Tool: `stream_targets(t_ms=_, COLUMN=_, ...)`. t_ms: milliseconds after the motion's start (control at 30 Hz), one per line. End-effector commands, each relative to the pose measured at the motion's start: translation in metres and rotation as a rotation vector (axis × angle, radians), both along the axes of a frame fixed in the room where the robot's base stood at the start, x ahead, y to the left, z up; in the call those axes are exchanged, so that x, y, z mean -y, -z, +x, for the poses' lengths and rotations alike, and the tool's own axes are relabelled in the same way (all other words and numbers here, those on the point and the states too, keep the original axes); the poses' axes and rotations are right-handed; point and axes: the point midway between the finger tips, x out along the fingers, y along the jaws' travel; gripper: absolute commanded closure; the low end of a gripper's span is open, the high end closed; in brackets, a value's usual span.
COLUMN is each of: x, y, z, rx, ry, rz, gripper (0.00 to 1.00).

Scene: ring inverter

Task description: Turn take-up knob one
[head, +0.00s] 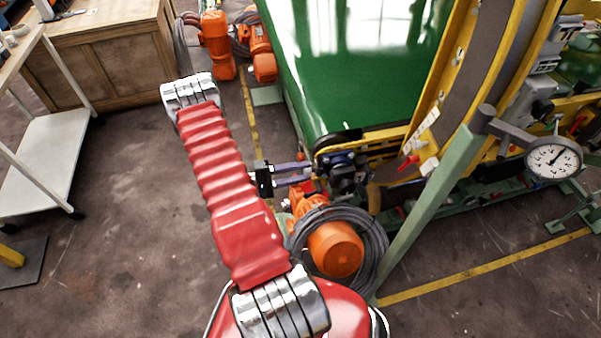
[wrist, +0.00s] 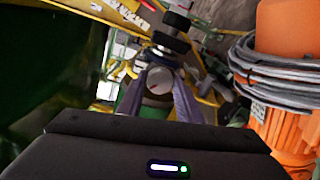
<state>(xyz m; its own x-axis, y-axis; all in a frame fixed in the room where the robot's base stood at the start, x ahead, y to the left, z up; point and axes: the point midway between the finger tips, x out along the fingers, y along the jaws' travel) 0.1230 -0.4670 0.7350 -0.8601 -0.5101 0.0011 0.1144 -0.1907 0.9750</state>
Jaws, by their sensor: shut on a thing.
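My gripper (head: 308,173) reaches right from the red arm to a dark mechanism at the lower corner of the green belt. In the wrist view, the two bluish-grey fingers of my gripper (wrist: 159,92) close on either side of a round, pale-ended knob (wrist: 158,81). I take this to be take-up knob one; no label is readable. Its sides are partly hidden by the fingers. In the head view the knob cannot be told apart from the dark parts around the fingertips.
An orange motor (head: 336,249) with coiled grey cable (head: 375,262) stands just below my gripper. The green belt (head: 350,60) and yellow frame (head: 438,75) rise beyond. A dial gauge (head: 553,159) is at right.

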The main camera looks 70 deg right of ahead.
Motion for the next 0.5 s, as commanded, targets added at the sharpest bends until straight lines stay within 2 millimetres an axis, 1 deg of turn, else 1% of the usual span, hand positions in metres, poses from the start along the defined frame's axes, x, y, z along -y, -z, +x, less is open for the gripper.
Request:
stream_targets(t_ms=33, x=-0.0029, y=0.0037, z=-0.0032, rx=0.016, ry=0.006, rz=-0.016, gripper=0.90)
stream_targets(t_ms=200, x=-0.0029, y=0.0037, z=-0.0032, rx=0.059, ry=0.007, rz=-0.088, gripper=0.90)
stream_targets(t_ms=500, x=-0.0029, y=0.0038, z=-0.0032, rx=0.086, ry=0.007, rz=-0.135, gripper=0.90)
